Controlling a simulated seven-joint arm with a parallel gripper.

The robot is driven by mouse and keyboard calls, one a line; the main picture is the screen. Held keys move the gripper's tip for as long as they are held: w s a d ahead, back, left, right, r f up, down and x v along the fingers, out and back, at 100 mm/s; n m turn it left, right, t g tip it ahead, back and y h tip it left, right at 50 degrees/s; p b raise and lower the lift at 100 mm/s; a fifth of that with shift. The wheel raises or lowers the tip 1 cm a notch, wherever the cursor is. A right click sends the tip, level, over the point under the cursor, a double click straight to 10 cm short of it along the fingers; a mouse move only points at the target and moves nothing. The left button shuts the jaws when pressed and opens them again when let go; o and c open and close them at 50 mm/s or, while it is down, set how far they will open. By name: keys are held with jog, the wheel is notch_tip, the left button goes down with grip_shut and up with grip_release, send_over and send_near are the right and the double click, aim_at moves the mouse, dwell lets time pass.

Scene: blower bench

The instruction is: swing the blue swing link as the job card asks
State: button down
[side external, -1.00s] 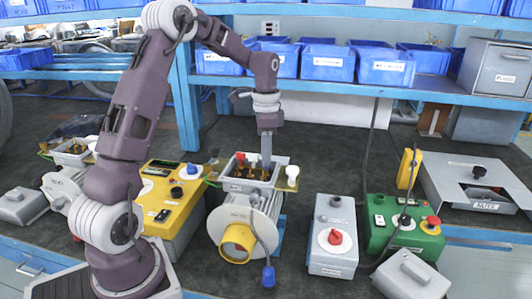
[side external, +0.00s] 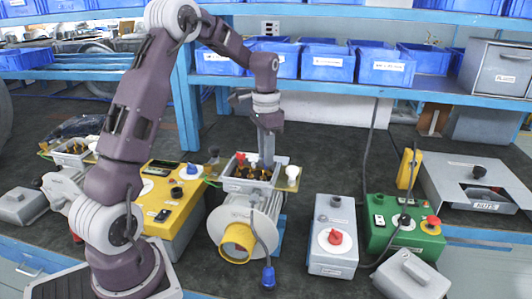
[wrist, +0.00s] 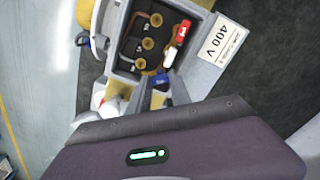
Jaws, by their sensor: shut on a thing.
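The blue swing link (wrist: 161,80) shows in the wrist view at the near side of the open terminal box (wrist: 120,62), beside brass studs. My gripper (wrist: 161,90) is shut on it, and the fingers hide part of the link. A red link (wrist: 183,30) and a white link (wrist: 170,57) lie beside it towards the right wall of the box. In the side external view my gripper (side external: 266,164) reaches down into the box (side external: 243,184) on top of the grey motor. The blue link is hard to make out there.
A yellow control box (side external: 170,215) stands left of the motor (side external: 236,222). A grey switch box (side external: 332,262) and a green box (side external: 385,245) stand to the right. Blue bins (side external: 327,62) line the shelf behind.

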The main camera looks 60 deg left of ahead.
jog(key=c, duration=1.2)
grip_release()
notch_tip(320, 180, up, 7)
jog(key=shift+r, duration=0.1)
jog(key=s+d+r+t, duration=0.1)
jog(key=s+d+r, duration=0.3)
jog(key=s+d, duration=0.25)
jog(key=s+d+r+t, duration=0.2)
jog(key=s+d+r, duration=0.25)
jog(key=d, duration=0.35)
jog(key=s+d+f+t, duration=0.1)
jog(key=s+d, duration=0.1)
jog(key=s, duration=0.2)
jog(key=s+d+f+n, duration=0.1)
jog(key=s+d+f, duration=0.1)
jog(key=s, duration=0.3)
jog(key=s+d+f+t, duration=0.1)
jog(key=s+d, duration=0.1)
jog(key=s, duration=0.3)
jog(key=shift+f+n+t, duration=0.15)
jog(key=shift+n+t, duration=0.15)
jog(key=shift+n, duration=0.1)
